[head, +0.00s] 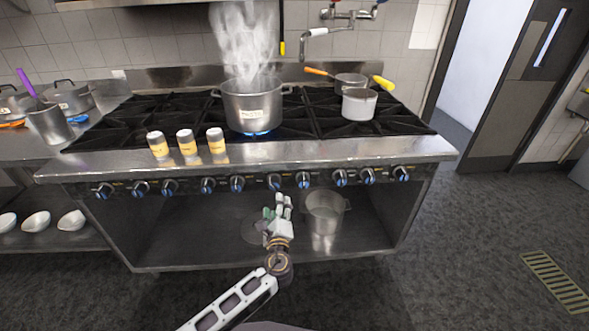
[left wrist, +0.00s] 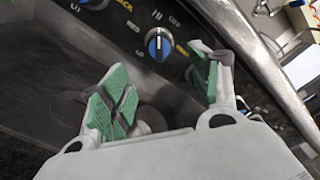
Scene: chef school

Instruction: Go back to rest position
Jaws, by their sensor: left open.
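My left gripper (head: 277,207) is in front of the stove (head: 400,151), below the row of knobs and before the open lower shelf. It is open and empty, with green pads on its fingers. In the left wrist view the two fingertips (left wrist: 160,90) stand wide apart, with a blue and black stove knob (left wrist: 158,44) beyond them. I cannot tell how close the fingers are to the knob. My left arm reaches in from the bottom of the head view. My right gripper is not in view.
A steaming pot (head: 252,106) stands over a blue flame. Three shakers (head: 187,142) stand on the stove's front ledge. Two smaller pans, one with a white pot body (head: 359,104), sit at the right. A metal pot (head: 325,212) is on the lower shelf.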

